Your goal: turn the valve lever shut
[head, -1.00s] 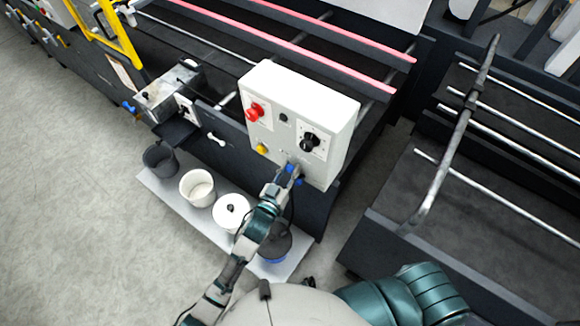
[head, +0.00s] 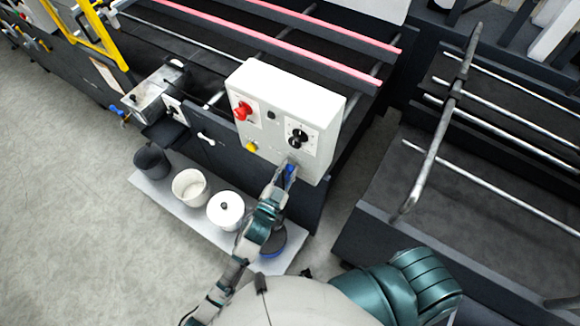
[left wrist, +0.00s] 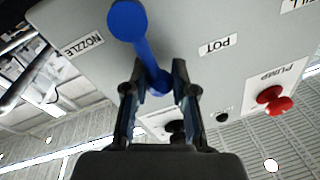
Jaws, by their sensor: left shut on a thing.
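The blue valve lever (left wrist: 138,45) is on the grey-white control box (head: 285,115). In the left wrist view it runs at a slant from a round end at the top, with its other end between my fingers, near the NOZZLE label (left wrist: 82,44) and the POT label (left wrist: 217,45). My left gripper (left wrist: 155,78) is shut on that end. In the head view my left gripper (head: 285,172) is at the box's lower edge and hides most of the lever. My right gripper is out of view.
The box carries a red knob (head: 242,111), a black dial (head: 298,137) and a yellow button (head: 251,147). Below, a dark pot (head: 151,160), a white cup (head: 190,187) and a lidded white pot (head: 225,210) stand on a pale shelf (head: 143,184). Open floor lies left.

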